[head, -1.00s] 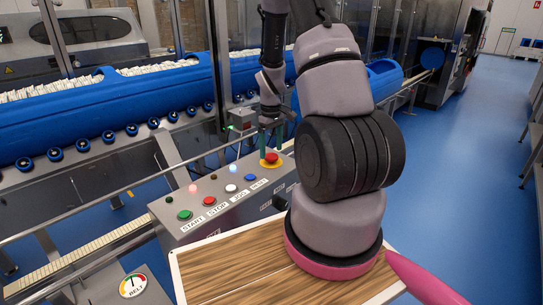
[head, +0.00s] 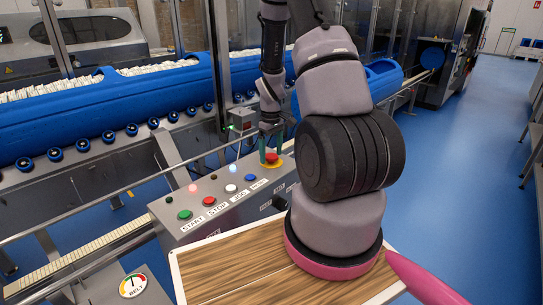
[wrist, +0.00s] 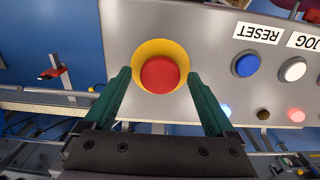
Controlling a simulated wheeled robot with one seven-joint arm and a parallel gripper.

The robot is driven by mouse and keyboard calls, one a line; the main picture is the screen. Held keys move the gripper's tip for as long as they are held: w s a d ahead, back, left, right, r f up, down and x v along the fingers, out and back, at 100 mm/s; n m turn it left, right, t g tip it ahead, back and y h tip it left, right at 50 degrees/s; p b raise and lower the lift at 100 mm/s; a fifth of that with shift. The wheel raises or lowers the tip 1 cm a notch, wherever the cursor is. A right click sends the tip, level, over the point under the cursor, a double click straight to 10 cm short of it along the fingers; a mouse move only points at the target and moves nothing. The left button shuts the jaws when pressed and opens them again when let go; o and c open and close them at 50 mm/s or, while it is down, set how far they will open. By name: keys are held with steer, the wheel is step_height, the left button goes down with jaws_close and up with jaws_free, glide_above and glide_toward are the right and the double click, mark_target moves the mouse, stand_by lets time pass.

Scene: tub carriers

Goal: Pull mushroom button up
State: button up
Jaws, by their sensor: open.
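The red mushroom button (wrist: 160,74) sits on a round yellow base (wrist: 141,52) on the grey control panel (wrist: 200,30). In the head view the red button (head: 272,157) is at the panel's far right end, partly behind my fingers. My gripper (wrist: 159,78) is open, with one green finger on each side of the button. In the wrist view both fingers stand apart from the red cap. In the head view my gripper (head: 270,148) points down over the button. Whether the fingertips are level with the cap is hard to tell.
A blue button (wrist: 247,64) and a white button (wrist: 293,69) lie beside it under RESET and JOG labels. A red button (head: 209,201) and a green button (head: 185,214) are farther along. A metal rail (head: 120,215) runs in front of the blue conveyor.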

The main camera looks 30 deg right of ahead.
steer(key=shift+f, duration=0.7)
steer(key=shift+r, duration=0.1)
stand_by(0.4)
steer(key=c, duration=1.3)
steer(key=shift+r, duration=0.35)
steer(key=o, duration=1.3)
